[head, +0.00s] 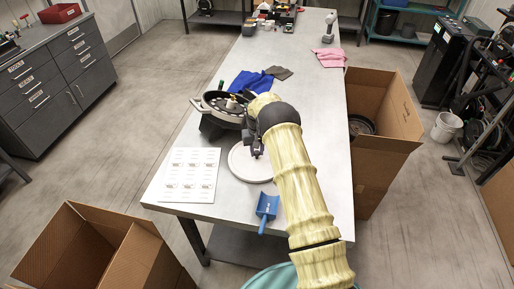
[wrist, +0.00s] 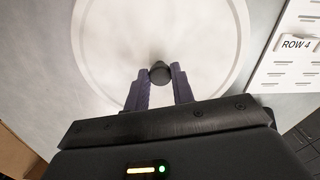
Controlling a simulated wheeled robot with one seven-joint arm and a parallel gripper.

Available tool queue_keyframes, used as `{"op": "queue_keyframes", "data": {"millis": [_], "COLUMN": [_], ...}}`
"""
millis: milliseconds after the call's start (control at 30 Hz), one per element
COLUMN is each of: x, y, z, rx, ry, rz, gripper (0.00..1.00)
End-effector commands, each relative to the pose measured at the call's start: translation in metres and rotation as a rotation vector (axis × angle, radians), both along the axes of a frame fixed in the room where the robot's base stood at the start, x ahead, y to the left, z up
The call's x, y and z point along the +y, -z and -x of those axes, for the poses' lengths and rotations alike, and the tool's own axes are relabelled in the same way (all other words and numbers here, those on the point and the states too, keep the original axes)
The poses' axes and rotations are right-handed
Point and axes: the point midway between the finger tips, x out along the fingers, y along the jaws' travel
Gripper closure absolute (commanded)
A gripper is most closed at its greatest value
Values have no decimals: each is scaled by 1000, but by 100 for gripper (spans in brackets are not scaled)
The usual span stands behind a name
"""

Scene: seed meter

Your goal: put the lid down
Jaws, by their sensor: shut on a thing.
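The lid (head: 241,167) is a pale round disc over the near part of the bench, right of the white printed sheet. In the wrist view the lid (wrist: 112,55) fills the upper middle, with a dark knob (wrist: 160,70) at its centre. My gripper (wrist: 161,88) has its two fingers closed on either side of the knob. In the head view my gripper (head: 257,151) is over the lid, and my arm hides the lid's right side. I cannot tell whether the lid touches the bench. The seed meter (head: 213,103) is a dark round housing behind and left of the lid.
The printed sheet (head: 193,175) lies left of the lid. A blue scoop (head: 267,207) lies nearer the front. Blue cloth (head: 249,82) lies behind the meter. Open cardboard boxes stand on the floor at front left (head: 101,250) and right (head: 385,130) of the bench (head: 318,110).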

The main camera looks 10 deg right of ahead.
Motion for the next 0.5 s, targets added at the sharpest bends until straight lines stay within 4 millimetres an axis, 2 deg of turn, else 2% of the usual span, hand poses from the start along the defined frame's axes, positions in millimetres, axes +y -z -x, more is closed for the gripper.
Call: {"op": "queue_keyframes", "data": {"millis": [367, 400, 500], "x": [0, 0, 0], "y": [5, 4, 4], "z": [0, 0, 0], "rx": [-1, -1, -1], "ry": [0, 0, -1], "rz": [0, 0, 0], "gripper": [100, 70, 54]}}
